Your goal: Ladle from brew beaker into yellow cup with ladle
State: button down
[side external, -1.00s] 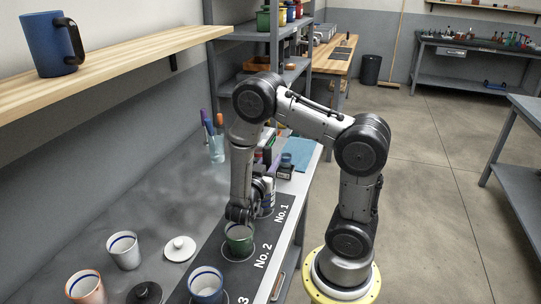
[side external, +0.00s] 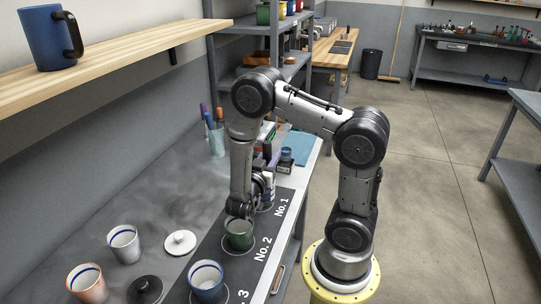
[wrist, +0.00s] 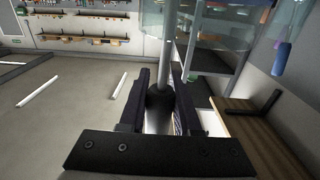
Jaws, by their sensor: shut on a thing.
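My gripper (wrist: 162,95) is shut on the dark handle of the ladle (wrist: 160,102), whose thin grey rod runs up and away in the wrist view. The ladle's bowl cannot be made out. In the side view my gripper (side external: 240,210) is low over the bench, just above and behind the green cup (side external: 239,236). A clear glass vessel (wrist: 225,22) fills the top of the wrist view behind the rod; I cannot tell if it is the brew beaker. No yellow cup can be made out on the bench; my wrist hides the area around No. 1.
A blue cup (side external: 206,282), white cup (side external: 124,245) and orange cup (side external: 86,285) stand nearby, with a white lid (side external: 180,243) and black lid (side external: 145,290). A glass of pens (side external: 217,140) stands farther back. The grey bench is clear at the left.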

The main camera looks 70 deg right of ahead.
jog(key=shift+r, duration=0.1)
notch_tip(320, 180, up, 7)
jog(key=shift+r, duration=0.2)
dwell(1.1)
jog(key=shift+r, duration=0.1)
dwell(0.5)
jog(key=shift+r, duration=1.9)
